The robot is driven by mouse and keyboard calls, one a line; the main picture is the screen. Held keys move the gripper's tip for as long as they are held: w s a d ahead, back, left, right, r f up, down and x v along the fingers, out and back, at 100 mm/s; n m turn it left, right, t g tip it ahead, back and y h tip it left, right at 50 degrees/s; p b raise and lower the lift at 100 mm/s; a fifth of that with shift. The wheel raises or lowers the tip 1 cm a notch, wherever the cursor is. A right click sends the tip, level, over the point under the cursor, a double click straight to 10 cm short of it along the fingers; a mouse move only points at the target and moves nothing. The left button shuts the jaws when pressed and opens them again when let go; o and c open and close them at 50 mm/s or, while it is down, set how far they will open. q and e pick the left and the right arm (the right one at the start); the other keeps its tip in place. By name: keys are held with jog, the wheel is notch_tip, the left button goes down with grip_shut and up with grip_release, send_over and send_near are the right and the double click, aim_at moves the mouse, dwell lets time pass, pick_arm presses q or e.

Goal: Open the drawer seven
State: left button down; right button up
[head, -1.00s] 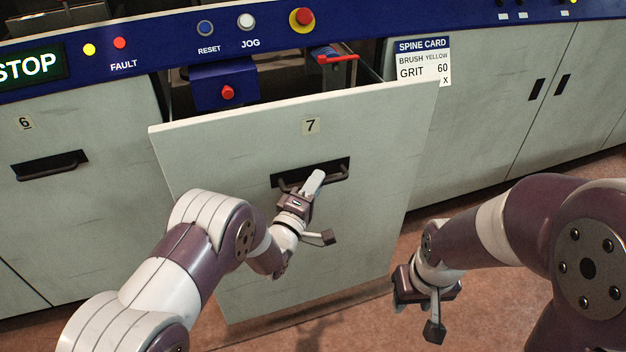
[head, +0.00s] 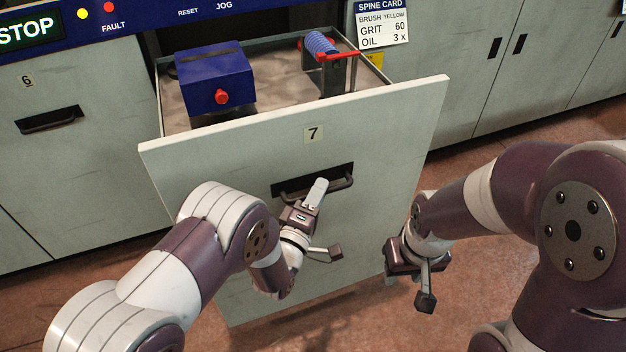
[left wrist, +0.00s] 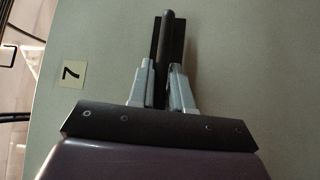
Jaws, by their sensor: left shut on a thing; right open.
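The drawer marked 7 (head: 380,140) has a pale grey-green front and stands well out from the cabinet, its inside showing from above. Its dark bar handle (head: 338,182) sits in a recess below the number plate. My left gripper (head: 318,190) is shut on this handle; in the left wrist view its two fingers (left wrist: 163,88) lie on either side of the dark bar (left wrist: 167,45). Part of the handle is hidden behind the gripper in the head view. My right gripper (head: 415,268) is open and empty, low to the right of the drawer front.
Inside the drawer are a blue box (head: 213,80) with a red knob and a blue coil with a red lever (head: 338,55). Closed drawer 6 (head: 50,160) is at left. A spine card (head: 382,22) hangs at right. Brown floor (head: 370,320) is clear in front.

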pick_arm(q)
jog(key=shift+s+d, duration=0.2)
jog(key=shift+s, duration=0.5)
jog(key=shift+s+d, duration=0.2)
jog(key=shift+s, duration=0.5)
pick_arm(e)
jog(key=shift+s+d+r, duration=0.15)
jog(key=shift+s+r, duration=0.1)
jog(key=shift+s, duration=0.1)
pick_arm(q)
jog(key=c, duration=1.1)
grip_release()
jog(key=shift+c, duration=0.2)
